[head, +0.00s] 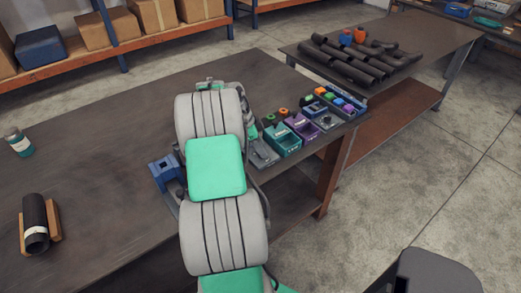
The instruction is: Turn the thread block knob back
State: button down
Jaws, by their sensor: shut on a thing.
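My grey and green arm stretches up the middle of the head view and covers part of the workbench (110,115). My gripper's fingers are hidden behind the arm, so what they touch does not show. A blue block on a dark base (165,173) stands just left of the arm, partly covered by it. I cannot tell whether it is the thread block, and no knob can be made out.
Right of the arm, a teal bin (282,141) and a purple bin (303,127) stand among small coloured parts. A dark pipe in a wooden cradle (36,222) and a jar (19,143) are at left. Black pipes (345,62) lie on the far table. The bench's left middle is clear.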

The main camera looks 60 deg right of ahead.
jog(key=n+b, duration=0.2)
jog(key=n, duration=0.1)
jog(key=shift+f+t+h, duration=0.15)
jog(key=shift+t+h, duration=0.25)
jog(key=shift+a+r+n+t+h+b, duration=0.15)
jog(key=shift+n+t+h+b, duration=0.25)
jog(key=shift+n+b, duration=0.8)
jog(key=shift+r, duration=0.1)
jog(key=c, duration=1)
grip_release()
jog(key=shift+s, duration=0.1)
jog(key=shift+c, duration=0.2)
jog(key=v, duration=0.7)
jog(key=shift+r, duration=0.35)
